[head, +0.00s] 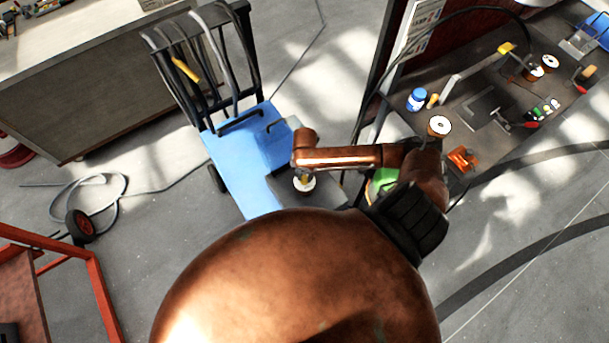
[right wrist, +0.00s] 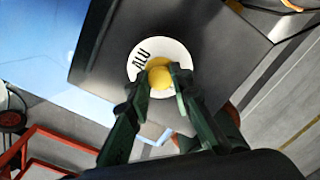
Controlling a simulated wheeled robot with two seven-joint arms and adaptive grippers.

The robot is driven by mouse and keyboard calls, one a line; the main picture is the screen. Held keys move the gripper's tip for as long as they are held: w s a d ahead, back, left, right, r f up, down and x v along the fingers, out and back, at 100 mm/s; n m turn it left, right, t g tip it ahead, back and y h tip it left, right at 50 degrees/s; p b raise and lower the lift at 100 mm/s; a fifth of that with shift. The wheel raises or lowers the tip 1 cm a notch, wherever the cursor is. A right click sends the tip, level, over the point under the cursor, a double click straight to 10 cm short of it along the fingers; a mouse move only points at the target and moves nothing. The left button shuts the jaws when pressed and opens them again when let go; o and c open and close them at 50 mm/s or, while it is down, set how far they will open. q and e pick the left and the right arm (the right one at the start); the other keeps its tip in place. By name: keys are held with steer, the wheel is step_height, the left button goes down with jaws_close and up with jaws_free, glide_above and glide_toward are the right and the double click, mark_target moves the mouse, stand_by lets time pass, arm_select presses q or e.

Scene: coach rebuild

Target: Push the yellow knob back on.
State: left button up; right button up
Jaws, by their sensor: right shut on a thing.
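The yellow knob (right wrist: 160,77) is between the fingertips of my right gripper (right wrist: 161,80), which is shut on it. Behind it in the right wrist view is a round white face (right wrist: 140,55) marked ALU, on a dark box-like surface (right wrist: 105,50). The knob overlaps the lower middle of this face; I cannot tell whether it touches it or is seated. In the head view the white face (head: 304,188) and knob (head: 304,178) show small below my copper arm link. My left gripper is not in view.
A blue trolley (head: 243,165) with a dark upright frame stands around the work spot. At the right, a dark bench (head: 475,105) carries a white-topped spool (head: 439,126), a blue jar (head: 417,99) and tools. A red-orange frame (head: 95,290) stands lower left. A cable lies on the floor.

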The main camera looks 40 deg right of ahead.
steer(key=shift+f+p, duration=0.15)
steer(key=shift+p, duration=0.75)
stand_by(1.9)
stand_by(0.4)
steer(key=o, duration=0.9)
steer(key=o, duration=0.5)
steer(key=shift+r+p, duration=3.55)
